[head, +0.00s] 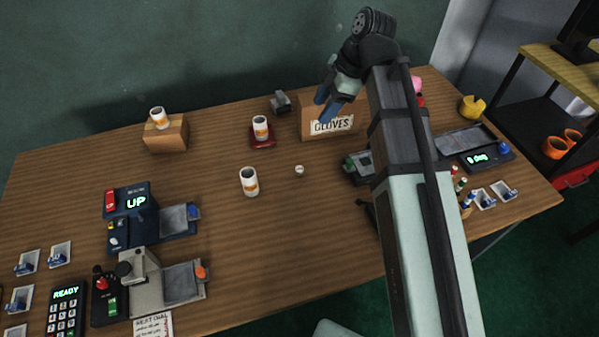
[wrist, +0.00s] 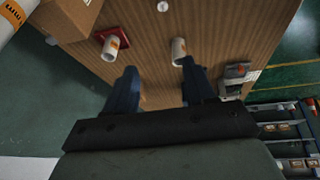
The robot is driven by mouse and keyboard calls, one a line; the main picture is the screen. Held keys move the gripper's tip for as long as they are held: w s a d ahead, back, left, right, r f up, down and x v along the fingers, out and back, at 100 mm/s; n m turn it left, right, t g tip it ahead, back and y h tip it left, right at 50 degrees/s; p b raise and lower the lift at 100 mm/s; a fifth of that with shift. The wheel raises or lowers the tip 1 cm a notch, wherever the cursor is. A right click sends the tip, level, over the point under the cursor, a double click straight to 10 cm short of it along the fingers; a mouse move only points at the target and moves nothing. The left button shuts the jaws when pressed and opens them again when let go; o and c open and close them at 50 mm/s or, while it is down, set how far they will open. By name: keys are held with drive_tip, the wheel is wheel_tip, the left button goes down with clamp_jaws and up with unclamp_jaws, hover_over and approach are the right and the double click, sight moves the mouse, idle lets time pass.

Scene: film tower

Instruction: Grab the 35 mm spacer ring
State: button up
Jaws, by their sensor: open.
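Several white hollow cylinders with orange labels are in view; I cannot tell which is the 35 mm spacer ring. One stands on a wooden block (head: 165,137), one on a red pad (head: 262,143), and one (head: 249,182) on the bare table. A small white round piece (head: 299,170) lies nearby. My gripper (head: 328,101) is open and empty above the gloves box, pointing down. In the wrist view its blue fingers (wrist: 160,88) are apart; a cylinder (wrist: 180,50) appears beyond the right one. Another large labelled cylinder (wrist: 9,22) is cut off at upper left.
The gloves box (head: 330,122) stands at the back below my gripper. Dark machine units (head: 130,212) and a keypad (head: 66,304) are at the left. A scale (head: 485,157) and small trays are at the right. The table's middle front is clear.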

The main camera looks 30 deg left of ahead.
approach(302, 168)
drive_tip(key=shift+x, duration=5)
clamp_jaws()
